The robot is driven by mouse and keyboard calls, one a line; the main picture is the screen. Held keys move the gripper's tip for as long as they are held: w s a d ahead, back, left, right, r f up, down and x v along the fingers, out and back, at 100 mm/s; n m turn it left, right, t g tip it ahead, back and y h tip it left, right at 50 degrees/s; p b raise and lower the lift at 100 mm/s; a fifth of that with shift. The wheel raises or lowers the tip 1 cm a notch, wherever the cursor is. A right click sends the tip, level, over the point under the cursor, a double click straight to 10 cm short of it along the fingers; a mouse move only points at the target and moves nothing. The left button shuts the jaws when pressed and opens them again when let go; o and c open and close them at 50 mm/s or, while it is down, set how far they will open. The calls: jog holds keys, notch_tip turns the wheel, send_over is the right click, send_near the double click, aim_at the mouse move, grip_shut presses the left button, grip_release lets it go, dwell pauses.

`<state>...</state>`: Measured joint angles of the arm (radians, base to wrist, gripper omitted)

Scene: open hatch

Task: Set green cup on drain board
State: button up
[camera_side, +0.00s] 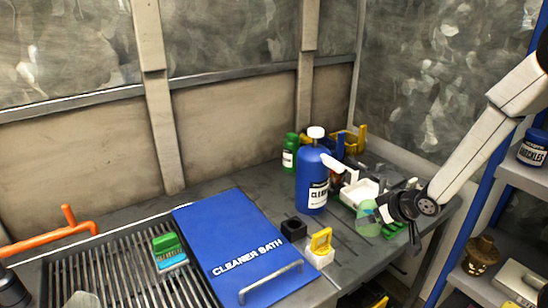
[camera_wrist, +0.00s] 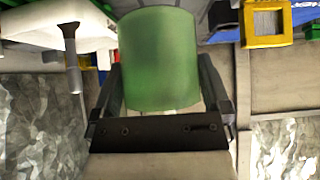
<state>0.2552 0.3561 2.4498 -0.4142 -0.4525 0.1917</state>
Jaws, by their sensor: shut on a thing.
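A translucent green cup (camera_side: 367,218) is at the right end of the grey bench in the side view. My gripper (camera_side: 382,211) is shut on it, coming from the right. In the wrist view the cup (camera_wrist: 158,58) fills the space between the two dark fingers of my gripper (camera_wrist: 160,92). I cannot tell whether the cup touches the bench. The slatted drain board (camera_side: 88,270) is at the far left of the side view, well away from the cup.
A blue "CLEANER BATH" lid (camera_side: 240,245) with a handle lies beside the drain board. A green-and-blue box (camera_side: 169,250) sits on the slats. A tall blue bottle (camera_side: 312,182), yellow-and-white block (camera_side: 320,247) and black block (camera_side: 294,229) stand between. An orange pipe (camera_side: 50,233) is at left.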

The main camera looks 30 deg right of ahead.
jog(key=shift+r, duration=0.1)
jog(key=r, duration=0.1)
jog(key=w+r, duration=0.1)
jog(key=r, duration=0.3)
jog(key=shift+w+a, duration=0.3)
jog(key=shift+w, duration=0.05)
jog(key=shift+w+r, duration=0.15)
jog(key=shift+r, duration=0.6)
jog(key=shift+f, duration=0.15)
jog(key=shift+f, duration=6.25)
jog(key=shift+f, duration=0.65)
jog(key=o, duration=0.9)
